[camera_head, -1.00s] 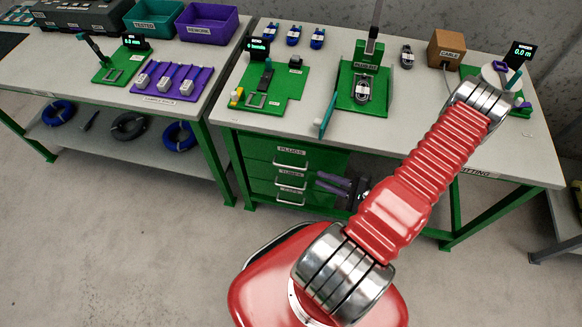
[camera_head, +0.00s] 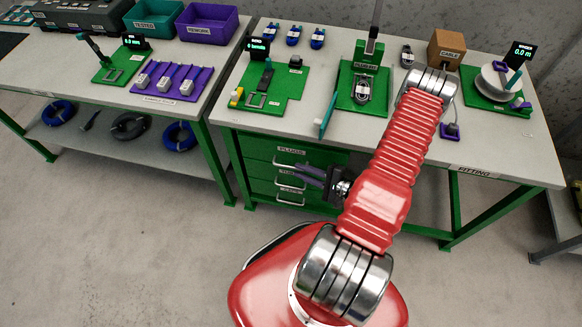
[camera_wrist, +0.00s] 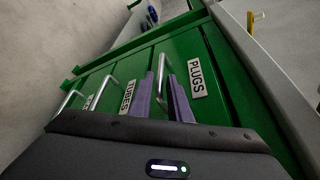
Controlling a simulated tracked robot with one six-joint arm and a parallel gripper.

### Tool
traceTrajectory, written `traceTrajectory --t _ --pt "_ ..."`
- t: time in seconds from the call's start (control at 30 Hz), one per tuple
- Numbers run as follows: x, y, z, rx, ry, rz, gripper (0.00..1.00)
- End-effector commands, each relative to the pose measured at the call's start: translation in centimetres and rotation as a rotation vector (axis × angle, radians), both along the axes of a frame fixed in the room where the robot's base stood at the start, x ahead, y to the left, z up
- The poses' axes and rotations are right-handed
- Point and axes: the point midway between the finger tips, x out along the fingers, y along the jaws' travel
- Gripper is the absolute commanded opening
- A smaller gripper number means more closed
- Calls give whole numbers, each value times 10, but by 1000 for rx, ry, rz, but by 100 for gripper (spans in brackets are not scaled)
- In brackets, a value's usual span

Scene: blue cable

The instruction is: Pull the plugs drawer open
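The plugs drawer (camera_head: 262,151) is the top one of a green drawer stack under the right bench. It looks shut, and its front shows in the wrist view (camera_wrist: 186,52) with a PLUGS label. Its metal handle (camera_head: 291,165) is a pale bar, also seen in the wrist view (camera_wrist: 161,66). My gripper (camera_head: 303,174) is in front of the drawers, close to this handle. In the wrist view its two purple fingers (camera_wrist: 162,84) are apart, one on each side of the handle in the picture. I cannot tell whether they touch it.
Below are the tubes drawer (camera_head: 262,171) and another drawer, both with similar handles. The bench top (camera_head: 400,125) above carries green fixtures, a cable box (camera_head: 446,50) and a reel (camera_head: 499,80). The floor in front of the drawers is clear.

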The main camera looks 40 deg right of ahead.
Motion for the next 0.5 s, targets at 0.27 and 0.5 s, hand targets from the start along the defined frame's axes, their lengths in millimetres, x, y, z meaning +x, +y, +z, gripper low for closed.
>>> traceTrajectory --t 0.27,0.5 --pt "26 12 -7 -1 1 2 17" --pt "42 18 -10 0 0 1 17"
